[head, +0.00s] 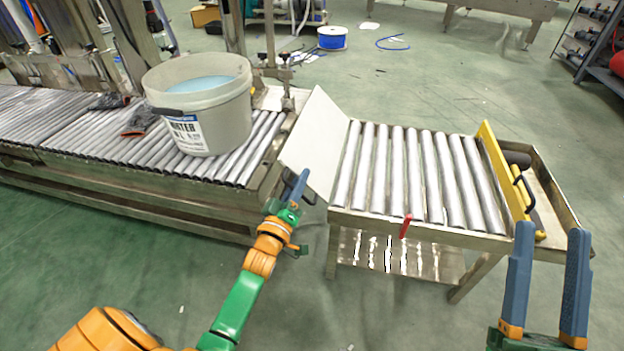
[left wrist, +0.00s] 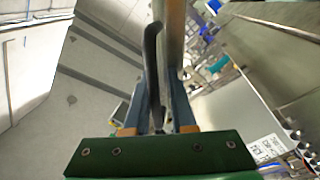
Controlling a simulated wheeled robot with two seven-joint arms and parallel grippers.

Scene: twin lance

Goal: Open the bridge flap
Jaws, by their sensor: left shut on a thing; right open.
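The bridge flap (head: 312,145) is a pale metal plate at the left edge of the short roller table. It slants up and leftward from that edge, across the gap toward the long conveyor. My left gripper (head: 299,186) is at the flap's near lower side. In the left wrist view, a dark curved handle (left wrist: 152,62) runs down between the fingers, which are shut on it. How the handle joins the flap is hidden. My right gripper (head: 551,232) is open and empty at the lower right, in front of the table's right end.
A bucket of bluish liquid (head: 200,110) stands on the long roller conveyor (head: 60,135), with dark gloves beside it. The roller table (head: 375,222) has a red lever (head: 406,226) in front and a yellow board (head: 503,168) with a black handle at right. Floor in front is clear.

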